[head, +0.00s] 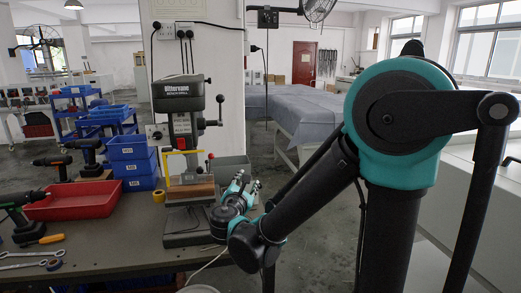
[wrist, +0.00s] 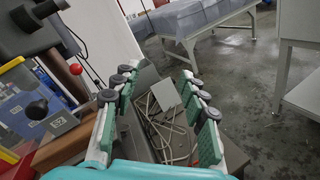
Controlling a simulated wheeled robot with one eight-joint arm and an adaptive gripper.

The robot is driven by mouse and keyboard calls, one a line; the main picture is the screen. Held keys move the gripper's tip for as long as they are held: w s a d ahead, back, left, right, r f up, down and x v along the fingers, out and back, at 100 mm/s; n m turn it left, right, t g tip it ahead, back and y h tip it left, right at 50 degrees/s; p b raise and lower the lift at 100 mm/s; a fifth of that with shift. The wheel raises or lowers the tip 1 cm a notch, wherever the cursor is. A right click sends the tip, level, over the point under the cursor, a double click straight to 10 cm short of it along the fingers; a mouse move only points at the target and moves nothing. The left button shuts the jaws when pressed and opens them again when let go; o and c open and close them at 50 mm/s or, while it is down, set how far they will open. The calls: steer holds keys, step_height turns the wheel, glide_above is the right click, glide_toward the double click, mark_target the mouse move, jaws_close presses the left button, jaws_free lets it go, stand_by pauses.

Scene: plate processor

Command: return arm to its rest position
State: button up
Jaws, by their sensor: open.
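My gripper (head: 250,185) is at the right side of the bench drill press (head: 178,100) in the head view, near the bench's right end. In the wrist view my gripper (wrist: 160,80) shows two fingers with green pads spread apart and nothing between them. Cables and a pale box lie beyond the fingers. My arm reaches in from the right of the head view, bent at a large teal joint, with its forearm sloping down to the gripper. The drill press has a yellow guard (head: 182,165) and a reddish-brown block (head: 190,192) at its base.
A drill press lever with a red knob (wrist: 75,69) is left of my fingers. Covered tables (head: 300,110) stand behind; open floor lies between.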

steer(key=s+d+f+m+g+h, duration=0.1)
steer(key=s+d+f+m+g, duration=0.15)
steer(key=d+f+m, duration=0.35)
steer(key=s+d+f+m+g+h, duration=0.1)
steer(key=d+f+m+g, duration=0.2)
steer(key=d, duration=0.5)
steer(key=s+d+f+m+g, duration=0.25)
steer(key=d+f+m, duration=0.2)
steer(key=d, duration=0.35)
steer(key=s+d+f+m+g+y, duration=0.2)
steer(key=s+f+m+g+y, duration=0.2)
steer(key=s+f+m, duration=0.4)
steer(key=s+m+g, duration=0.1)
steer(key=s+m, duration=0.4)
steer(key=m, duration=0.1)
steer(key=shift+s+d+y, duration=0.2)
steer(key=shift+s+y, duration=0.05)
steer(key=shift+y, duration=0.15)
steer(key=shift+f, duration=0.1)
